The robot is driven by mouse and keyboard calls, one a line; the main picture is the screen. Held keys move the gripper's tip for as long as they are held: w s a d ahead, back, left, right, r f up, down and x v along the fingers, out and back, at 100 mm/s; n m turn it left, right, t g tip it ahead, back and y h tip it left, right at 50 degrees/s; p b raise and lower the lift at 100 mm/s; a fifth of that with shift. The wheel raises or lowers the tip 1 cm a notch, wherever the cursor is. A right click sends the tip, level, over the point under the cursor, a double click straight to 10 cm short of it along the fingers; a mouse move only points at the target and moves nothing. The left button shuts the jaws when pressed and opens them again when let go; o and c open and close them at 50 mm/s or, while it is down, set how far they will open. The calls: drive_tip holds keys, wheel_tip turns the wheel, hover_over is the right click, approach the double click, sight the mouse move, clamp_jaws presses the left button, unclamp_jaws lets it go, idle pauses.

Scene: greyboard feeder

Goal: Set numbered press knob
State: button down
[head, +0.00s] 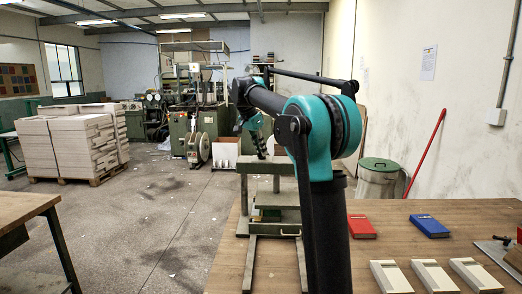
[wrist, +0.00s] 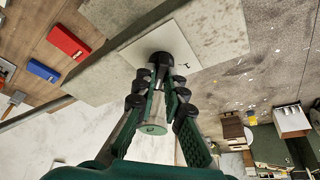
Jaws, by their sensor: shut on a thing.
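In the wrist view, my gripper (wrist: 160,92) is shut on a pale cylindrical knob (wrist: 152,120) with a greenish round end. The knob's dark round part (wrist: 172,65) lies against a white plate (wrist: 205,38), which bears a small dark mark like a 2 (wrist: 187,66). Other marks on the plate are hidden or unclear. In the head view, the green-grey press (head: 268,166) stands on the wooden bench, and my gripper (head: 259,144) is at its top. The knob cannot be made out there.
A red box (head: 361,226) and a blue box (head: 429,226) lie on the bench (head: 400,248) right of the press. Several white trays (head: 433,275) lie in front. A metal bin (head: 378,178) stands behind the bench. The floor on the left is mostly open.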

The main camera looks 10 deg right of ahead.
drive_tip(key=c, duration=1.6)
unclamp_jaws()
drive_tip(key=v, duration=1.2)
drive_tip(key=shift+a, duration=0.1)
